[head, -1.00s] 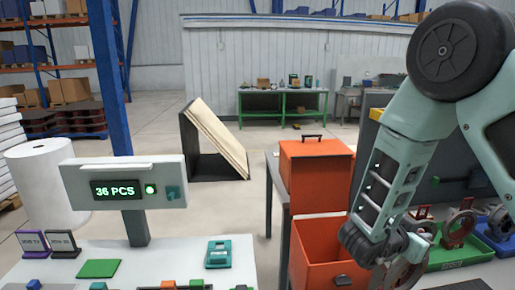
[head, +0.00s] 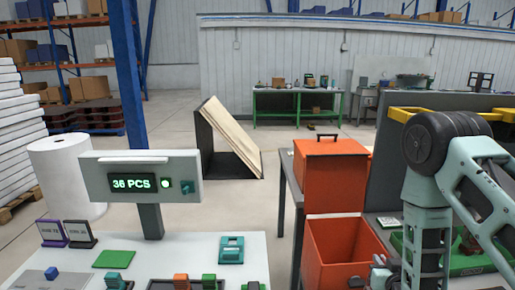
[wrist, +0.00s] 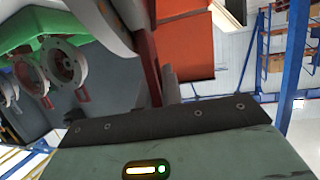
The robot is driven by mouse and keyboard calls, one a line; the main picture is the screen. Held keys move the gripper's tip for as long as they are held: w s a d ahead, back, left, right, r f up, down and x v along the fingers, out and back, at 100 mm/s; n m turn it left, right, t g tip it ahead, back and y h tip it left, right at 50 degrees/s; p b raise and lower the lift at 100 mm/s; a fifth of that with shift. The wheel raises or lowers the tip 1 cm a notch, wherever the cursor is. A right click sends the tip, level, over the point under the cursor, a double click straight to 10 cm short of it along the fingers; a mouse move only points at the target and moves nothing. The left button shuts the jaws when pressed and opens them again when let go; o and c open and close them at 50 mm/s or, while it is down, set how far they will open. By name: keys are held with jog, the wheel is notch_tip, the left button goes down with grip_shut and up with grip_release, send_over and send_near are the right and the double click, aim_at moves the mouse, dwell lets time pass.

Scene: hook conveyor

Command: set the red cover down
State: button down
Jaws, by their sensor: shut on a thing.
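My gripper (head: 381,273) is at the bottom of the head view, beside the right wall of the open orange bin (head: 318,262); its fingertips are not clear there. In the wrist view the jaws are shut on a narrow dark-red piece (wrist: 149,72), seen edge-on between the grey fingers. I take it to be the red cover; most of it is hidden by the fingers. The green tray also shows in the head view (head: 465,268), partly behind my arm.
An orange box with a black handle (head: 329,175) stands behind the open bin. A white table (head: 190,250) with a green pad (head: 114,259), a teal device (head: 231,250) and a counter display reading 36 PCS (head: 140,180) is at left. A dark panel stands behind my arm.

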jog(key=shift+s+a+f+n+y, duration=0.4)
jog(key=shift+a+f+n+y, duration=0.2)
jog(key=shift+a+f+y, duration=0.15)
jog(key=shift+s+a, duration=0.1)
jog(key=shift+s, duration=0.25)
jog(key=shift+r+v, duration=0.15)
jog(key=shift+v, duration=0.95)
jog(key=shift+r+v, duration=0.15)
jog(key=shift+v, duration=0.95)
jog(key=shift+w+r, duration=0.1)
